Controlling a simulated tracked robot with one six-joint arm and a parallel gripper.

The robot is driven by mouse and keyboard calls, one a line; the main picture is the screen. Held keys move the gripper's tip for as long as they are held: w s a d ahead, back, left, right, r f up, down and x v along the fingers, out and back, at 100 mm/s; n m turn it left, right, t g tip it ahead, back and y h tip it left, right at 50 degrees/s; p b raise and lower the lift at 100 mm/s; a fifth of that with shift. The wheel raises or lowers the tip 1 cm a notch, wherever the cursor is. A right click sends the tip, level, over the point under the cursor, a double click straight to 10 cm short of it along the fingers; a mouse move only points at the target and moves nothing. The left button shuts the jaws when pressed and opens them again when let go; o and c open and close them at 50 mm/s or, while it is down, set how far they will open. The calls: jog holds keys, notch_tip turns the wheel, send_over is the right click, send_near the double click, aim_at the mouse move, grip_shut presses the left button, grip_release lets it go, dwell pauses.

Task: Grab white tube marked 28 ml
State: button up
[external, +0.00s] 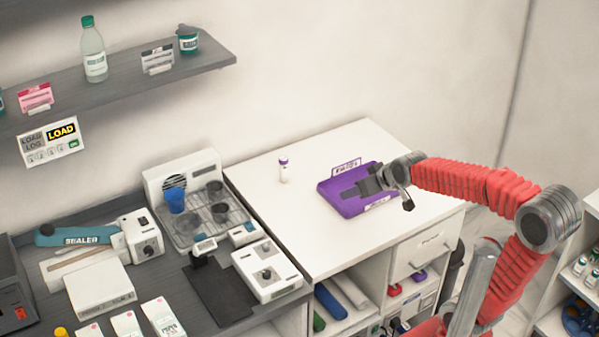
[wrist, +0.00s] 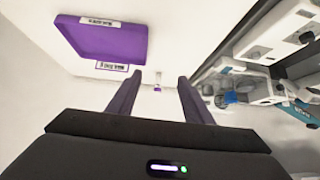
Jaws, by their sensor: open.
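A small white tube (external: 283,174) with a purple cap stands upright on the white counter, near the wall. Its marking is too small to read. In the wrist view the tube (wrist: 158,82) shows small and distant, in line with the gap between my fingers. My gripper (external: 352,190) is open and empty, to the right of the tube and apart from it. In the external view it overlaps the purple tray. In the wrist view both dark fingers of my gripper (wrist: 160,78) are spread apart.
The purple tray (external: 331,199) with white labels lies on the white counter (external: 290,235); it also shows in the wrist view (wrist: 105,42). The counter between the tray and tube is clear. Left of it, a grey bench holds a device with cups (external: 180,178) and other equipment. A shelf (external: 120,82) hangs above.

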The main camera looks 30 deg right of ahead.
jog(key=w+a+f+t, duration=0.2)
jog(key=w+f+t, duration=0.1)
jog(key=w, duration=1.2)
jog(key=t, duration=0.3)
send_near(287, 161)
jog(key=shift+w+a+f+h, duration=0.1)
jog(key=shift+w+h, duration=0.2)
jog(key=shift+w, duration=0.6)
jog(key=shift+x, duration=4.3)
jog(key=shift+f, duration=0.15)
jog(key=shift+a+f+x, duration=0.15)
jog(key=shift+x, duration=0.85)
jog(key=shift+a+f+x, duration=0.15)
jog(key=shift+x, duration=0.85)
jog(key=shift+w+f, duration=0.1)
jog(key=shift+w, duration=0.4)
